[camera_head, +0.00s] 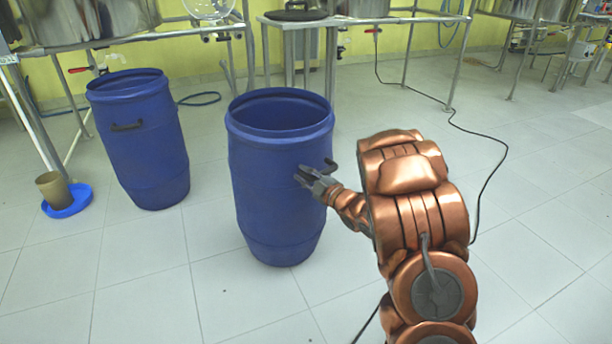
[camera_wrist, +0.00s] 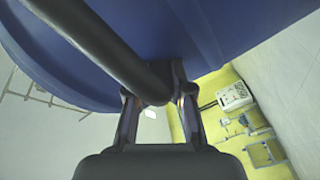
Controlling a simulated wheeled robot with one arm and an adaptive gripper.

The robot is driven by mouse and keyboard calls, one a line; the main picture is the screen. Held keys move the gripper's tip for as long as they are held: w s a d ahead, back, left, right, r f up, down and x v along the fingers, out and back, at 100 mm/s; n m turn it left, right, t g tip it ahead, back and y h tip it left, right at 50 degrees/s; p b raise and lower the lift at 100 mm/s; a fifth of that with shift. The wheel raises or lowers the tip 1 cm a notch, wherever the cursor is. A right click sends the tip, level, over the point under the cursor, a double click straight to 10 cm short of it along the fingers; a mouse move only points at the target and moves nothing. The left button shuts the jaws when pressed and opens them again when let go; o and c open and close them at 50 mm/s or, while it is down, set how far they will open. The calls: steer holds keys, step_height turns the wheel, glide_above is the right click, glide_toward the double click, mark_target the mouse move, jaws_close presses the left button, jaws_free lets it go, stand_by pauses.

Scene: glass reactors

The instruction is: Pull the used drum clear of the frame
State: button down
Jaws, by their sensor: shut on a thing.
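A blue open-topped drum (camera_head: 275,190) stands upright on the tiled floor in the middle of the head view. My gripper (camera_head: 312,180) is at its right side, by the dark side handle (camera_head: 330,167). In the wrist view my gripper (camera_wrist: 162,95) is shut on the dark handle bar (camera_wrist: 105,50), with the drum's blue wall (camera_wrist: 215,25) close behind it. A second blue drum (camera_head: 143,150) stands to the left, apart from the first. I cannot tell from the frames which drum is the used one.
A steel frame (camera_head: 290,22) stands behind the drums, with more frames along the yellow wall. A brown cup (camera_head: 53,186) stands on a blue dish (camera_head: 68,203) at the left. A black cable (camera_head: 490,180) lies at the right. The front floor is mostly clear.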

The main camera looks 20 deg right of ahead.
steer(key=shift+r, duration=0.15)
steer(key=c, duration=1)
jaws_free()
steer(key=shift+a, duration=0.1)
steer(key=shift+o, duration=0.2)
steer(key=v, duration=1.2)
